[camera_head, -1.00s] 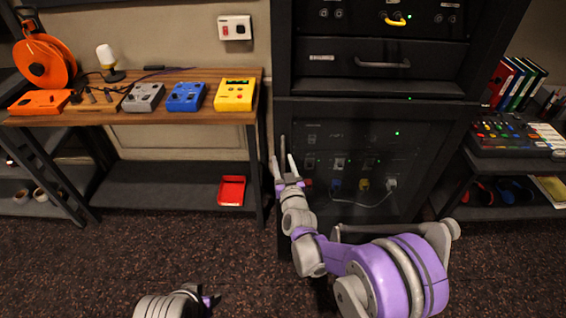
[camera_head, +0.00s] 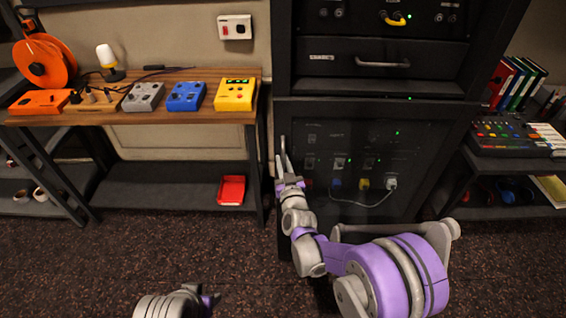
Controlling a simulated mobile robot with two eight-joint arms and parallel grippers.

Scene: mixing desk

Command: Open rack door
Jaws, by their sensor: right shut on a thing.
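The black rack (camera_head: 378,88) stands at the centre right. Its lower door (camera_head: 420,140) looks dark and see-through, with green lights, sockets and a cable behind it, and appears closed. My right gripper (camera_head: 282,158) is at the left edge of this door, fingers pointing up. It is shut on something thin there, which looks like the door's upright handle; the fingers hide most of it. Of my left arm, only a grey and purple end (camera_head: 205,299) shows at the bottom; its fingers cannot be made out.
A wooden desk (camera_head: 190,75) with coloured boxes stands left of the rack, its leg close to my right gripper. A red tray (camera_head: 231,190) lies on its lower shelf. A mixer (camera_head: 515,135) stands at right. The carpet (camera_head: 130,250) in front is mostly clear.

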